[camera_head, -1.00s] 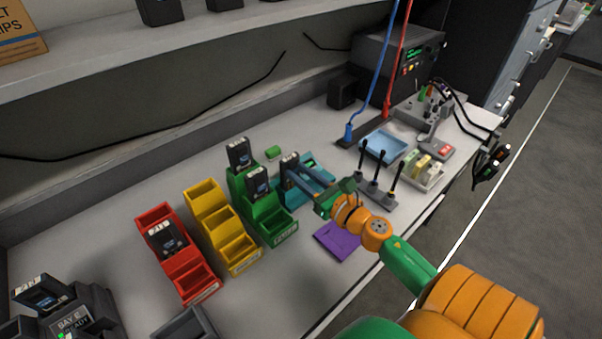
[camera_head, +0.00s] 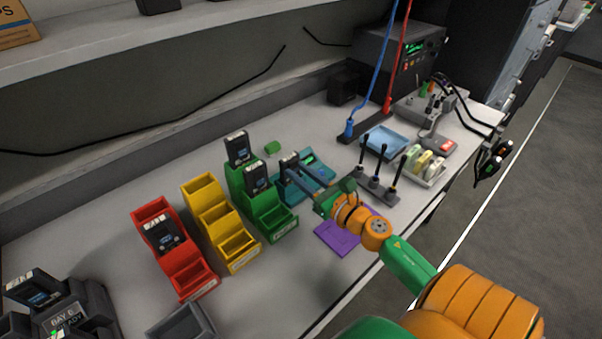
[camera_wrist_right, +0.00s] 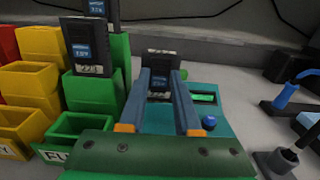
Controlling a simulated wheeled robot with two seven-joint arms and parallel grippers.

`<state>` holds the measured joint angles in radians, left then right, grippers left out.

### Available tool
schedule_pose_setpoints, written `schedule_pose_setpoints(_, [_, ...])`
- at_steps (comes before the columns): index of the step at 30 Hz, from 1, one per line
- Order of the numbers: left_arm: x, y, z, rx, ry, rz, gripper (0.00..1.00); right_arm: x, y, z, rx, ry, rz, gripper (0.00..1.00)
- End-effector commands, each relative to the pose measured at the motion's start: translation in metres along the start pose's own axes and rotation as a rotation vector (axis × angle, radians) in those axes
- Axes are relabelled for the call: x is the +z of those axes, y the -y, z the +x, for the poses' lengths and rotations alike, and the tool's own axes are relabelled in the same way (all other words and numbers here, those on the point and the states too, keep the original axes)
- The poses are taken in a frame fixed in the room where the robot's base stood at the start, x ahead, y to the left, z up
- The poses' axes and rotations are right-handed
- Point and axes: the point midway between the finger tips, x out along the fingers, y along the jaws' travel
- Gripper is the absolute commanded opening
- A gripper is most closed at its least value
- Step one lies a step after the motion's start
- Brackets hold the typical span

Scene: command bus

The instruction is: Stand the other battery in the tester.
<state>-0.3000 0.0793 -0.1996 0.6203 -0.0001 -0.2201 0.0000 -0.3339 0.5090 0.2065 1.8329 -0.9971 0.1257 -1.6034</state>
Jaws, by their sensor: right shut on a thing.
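The tester (camera_head: 322,176) is a teal unit on the bench beside the green bin. In the right wrist view it shows a lit green display and a blue button (camera_wrist_right: 209,122). My right gripper (camera_head: 290,168) reaches over it, shut on a black battery (camera_wrist_right: 163,58) with a pale top. The battery is upright at the tester's left side; its lower end is hidden, so I cannot tell whether it is fully seated. Two more batteries (camera_head: 237,147) (camera_head: 257,177) stand in the green bin (camera_head: 271,216). My left gripper is not in view.
A yellow bin (camera_head: 237,247) and a red bin (camera_head: 187,277) holding a battery (camera_head: 163,236) stand to the left. A charger dock (camera_head: 75,312) is at bottom left.

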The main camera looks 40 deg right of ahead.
Motion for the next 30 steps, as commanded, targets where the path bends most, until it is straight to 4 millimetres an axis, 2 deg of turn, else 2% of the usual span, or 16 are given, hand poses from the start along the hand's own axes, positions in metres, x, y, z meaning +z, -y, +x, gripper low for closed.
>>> schedule_pose_setpoints(1, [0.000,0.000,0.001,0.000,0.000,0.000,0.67,-0.001,0.000,0.000,0.000,0.000,0.000,0.00])
schedule_pose_setpoints(2, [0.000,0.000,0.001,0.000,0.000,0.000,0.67,-0.001,0.000,0.000,0.000,0.000,0.000,0.37])
schedule_pose_setpoints(5, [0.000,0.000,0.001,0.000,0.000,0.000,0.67,-0.001,0.000,0.000,0.000,0.000,0.000,0.64])
schedule_pose_setpoints(6, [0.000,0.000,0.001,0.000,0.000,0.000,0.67,-0.001,0.000,0.000,0.000,0.000,0.000,0.67])
schedule_pose_setpoints(16, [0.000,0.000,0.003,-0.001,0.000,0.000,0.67,-0.002,0.000,-0.005,0.000,-0.001,0.001,0.67])
schedule_pose_setpoints(25, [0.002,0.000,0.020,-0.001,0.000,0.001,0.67,-0.005,0.000,-0.059,-0.001,-0.003,0.002,0.67])
schedule_pose_setpoints(30, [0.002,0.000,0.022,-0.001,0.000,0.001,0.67,-0.002,0.000,-0.071,0.000,-0.001,0.000,0.67])
